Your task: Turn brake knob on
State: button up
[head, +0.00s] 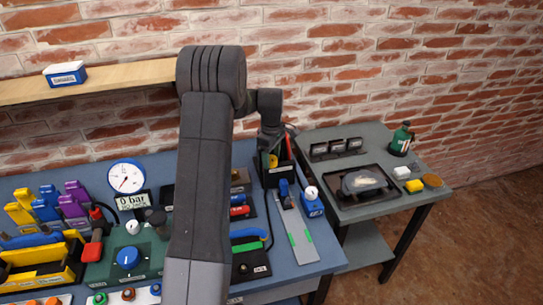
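My arm rises through the middle of the head view and bends over to the right. My gripper (271,148) is a small dark shape pointing down at a black bin (279,176) at the back of the blue bench; its fingers are not clear. No label reading "brake" is legible. My gripper is apart from all three.
A gauge (126,177) reading 0 bar stands behind the green panel. Coloured clamps (47,204) and a yellow crate (40,265) are at left. A grey side table (405,205) stands at right. A wooden shelf (120,77) hangs on the brick wall.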

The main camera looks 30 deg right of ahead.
jog(key=c, duration=0.8)
jog(key=shift+m, duration=0.3)
jog(key=m+b, duration=0.1)
jog(key=m, duration=0.3)
jog(key=shift+m, duration=0.3)
jog(key=m, duration=0.5)
jog(key=o, duration=1)
